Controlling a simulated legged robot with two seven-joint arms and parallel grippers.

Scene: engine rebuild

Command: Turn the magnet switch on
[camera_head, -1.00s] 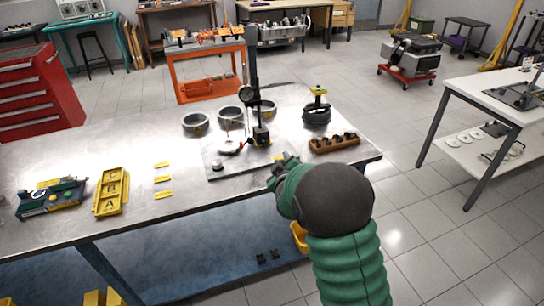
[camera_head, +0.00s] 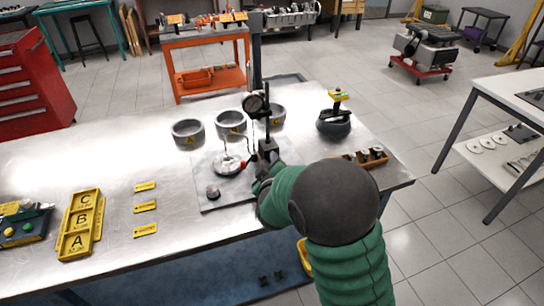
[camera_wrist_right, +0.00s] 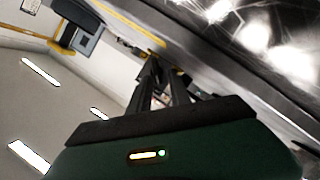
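A dial indicator (camera_head: 256,104) is on a dark upright post. The post stands on a dark magnet base (camera_head: 267,150) on a grey plate (camera_head: 225,202) on the metal bench. The magnet switch is too small to make out on the base. My right gripper (camera_head: 262,178) is low, right beside the front of the base; my green forearm and dark wrist hide part of it. Its dark fingers also show in the right wrist view (camera_wrist_right: 160,85), near each other, but their tips and any contact are unclear. My left gripper is not in view.
Several grey rings (camera_head: 187,132) stand behind the plate. A round dark part with a yellow top (camera_head: 334,122) and a brown block (camera_head: 372,157) are to the right. A yellow lettered tray (camera_head: 80,222) and yellow labels (camera_head: 145,207) lie left.

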